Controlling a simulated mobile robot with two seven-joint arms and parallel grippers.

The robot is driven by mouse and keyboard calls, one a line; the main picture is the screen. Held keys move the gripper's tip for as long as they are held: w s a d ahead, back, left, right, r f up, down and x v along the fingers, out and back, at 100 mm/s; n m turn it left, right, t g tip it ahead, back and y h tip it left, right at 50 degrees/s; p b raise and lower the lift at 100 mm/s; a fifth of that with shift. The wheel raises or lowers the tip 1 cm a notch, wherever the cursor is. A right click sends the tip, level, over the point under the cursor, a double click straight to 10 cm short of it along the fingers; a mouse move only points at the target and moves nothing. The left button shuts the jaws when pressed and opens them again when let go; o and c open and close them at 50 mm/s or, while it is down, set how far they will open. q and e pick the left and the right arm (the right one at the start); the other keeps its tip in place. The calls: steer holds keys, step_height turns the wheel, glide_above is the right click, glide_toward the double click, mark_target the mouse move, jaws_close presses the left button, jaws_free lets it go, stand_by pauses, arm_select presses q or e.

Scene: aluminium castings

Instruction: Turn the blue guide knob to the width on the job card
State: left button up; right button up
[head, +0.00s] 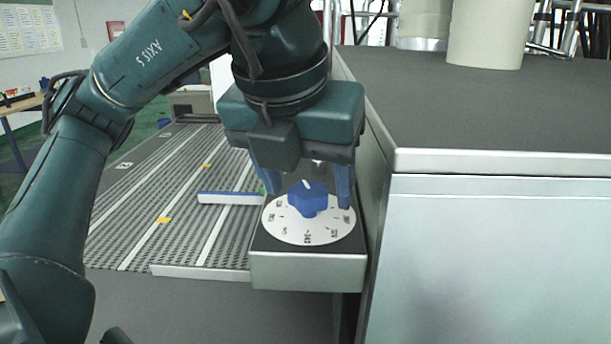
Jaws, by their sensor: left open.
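The blue guide knob (308,199) sits at the centre of a round white dial (309,233) with black markings around its edge. A white pointer line on the knob's top points up and slightly left, away from me. The dial lies on a grey box with a metal front. My left gripper (308,197) points down over the knob. Its blue fingers are open, one on each side of the knob, with a visible gap to it. My right gripper is not in view. I cannot make out a job card nearby.
A perforated conveyor bed (170,200) with pale strips and yellow marks lies to the left. A blue-and-white guide bar (230,198) lies across it, left of the dial. A tall grey metal cabinet (490,230) stands close on the right.

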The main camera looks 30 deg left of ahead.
arm_select(q)
steer(key=v, duration=1.3)
steer(key=shift+s, duration=0.15)
stand_by(0.4)
